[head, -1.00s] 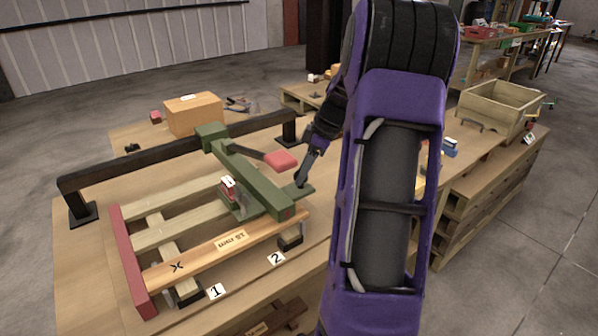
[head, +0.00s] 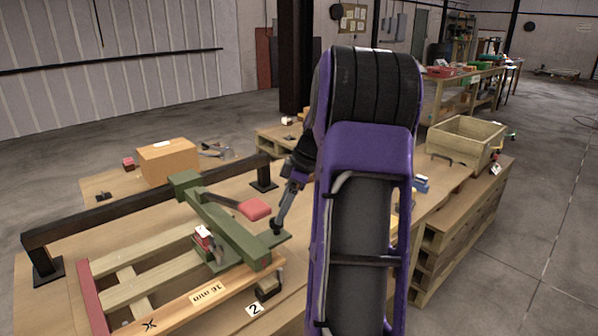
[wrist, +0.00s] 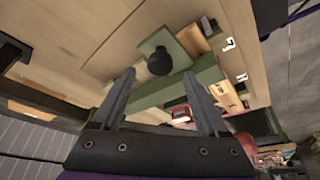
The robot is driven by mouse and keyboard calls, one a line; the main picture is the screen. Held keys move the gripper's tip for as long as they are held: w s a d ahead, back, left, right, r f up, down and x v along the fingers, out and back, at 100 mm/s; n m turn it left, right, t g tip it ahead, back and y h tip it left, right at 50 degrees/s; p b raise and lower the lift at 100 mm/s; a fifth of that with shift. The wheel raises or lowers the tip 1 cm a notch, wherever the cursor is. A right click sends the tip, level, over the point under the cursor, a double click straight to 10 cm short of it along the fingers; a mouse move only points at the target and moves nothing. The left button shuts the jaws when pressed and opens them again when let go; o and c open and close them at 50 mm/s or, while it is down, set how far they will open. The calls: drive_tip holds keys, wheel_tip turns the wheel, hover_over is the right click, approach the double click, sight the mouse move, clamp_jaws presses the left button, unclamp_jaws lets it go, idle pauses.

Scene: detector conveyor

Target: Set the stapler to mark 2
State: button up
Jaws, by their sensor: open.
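The stapler is a green beam (head: 228,228) lying across a wooden frame, with a red pad (head: 255,209) on an arm. The mark 2 label (head: 254,308) lies in front of the beam's near end.
A black rail (head: 130,208) runs behind the wooden frame. A red block (head: 203,237) with a white label is beside the beam. A strip marked 16 mm (head: 208,294) is on the frame's front board. A cardboard box (head: 167,160) stands behind the rail.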

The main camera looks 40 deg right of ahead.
drive_tip(key=p+v, duration=0.1)
drive_tip(key=v, duration=1.3)
drive_tip(key=shift+p, duration=0.35)
